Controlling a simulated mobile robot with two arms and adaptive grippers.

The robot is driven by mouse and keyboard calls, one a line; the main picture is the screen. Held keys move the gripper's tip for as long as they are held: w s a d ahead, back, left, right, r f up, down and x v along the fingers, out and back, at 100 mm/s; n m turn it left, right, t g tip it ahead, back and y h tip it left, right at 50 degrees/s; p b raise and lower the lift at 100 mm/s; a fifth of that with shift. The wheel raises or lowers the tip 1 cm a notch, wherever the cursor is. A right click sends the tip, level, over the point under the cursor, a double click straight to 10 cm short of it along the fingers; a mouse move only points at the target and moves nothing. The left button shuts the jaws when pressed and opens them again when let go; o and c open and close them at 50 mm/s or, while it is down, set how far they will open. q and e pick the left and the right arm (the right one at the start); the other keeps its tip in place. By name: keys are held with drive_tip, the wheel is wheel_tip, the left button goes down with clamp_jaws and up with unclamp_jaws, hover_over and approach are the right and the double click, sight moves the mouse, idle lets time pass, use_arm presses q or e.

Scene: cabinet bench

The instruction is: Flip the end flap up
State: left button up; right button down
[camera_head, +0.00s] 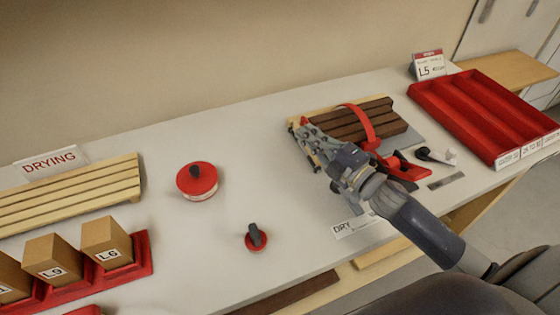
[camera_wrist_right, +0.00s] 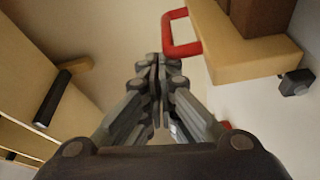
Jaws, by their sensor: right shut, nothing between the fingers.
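A wooden fixture holding dark brown slats (camera_head: 345,124) stands on the bench, with a red band (camera_head: 366,128) arched over it. My right gripper (camera_head: 308,140) is at the fixture's left end, partly covering it. Its fingers (camera_wrist_right: 157,68) are shut together with nothing between them. In the right wrist view, a light wood end piece (camera_wrist_right: 245,62) lies to the right of the fingertips. A red loop (camera_wrist_right: 181,34) sticks out from it close to the fingertips; contact cannot be told. I cannot tell which part is the flap. My left gripper is out of view.
A red compartment tray (camera_head: 455,115) stands right of the fixture. A red clamp-like part (camera_head: 408,170) lies in front. A round red-lidded item (camera_head: 197,180) and a black-knobbed red piece (camera_head: 256,238) stand left, with clear bench around them. Boxes (camera_head: 107,243) stand farther left.

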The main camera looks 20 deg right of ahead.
drive_tip(key=shift+d+m, duration=0.35)
drive_tip(key=shift+m, duration=0.05)
wheel_tip(320, 180, up, 10)
drive_tip(key=shift+a, duration=0.2)
idle(0.6)
drive_tip(key=shift+r, duration=0.1)
idle(0.3)
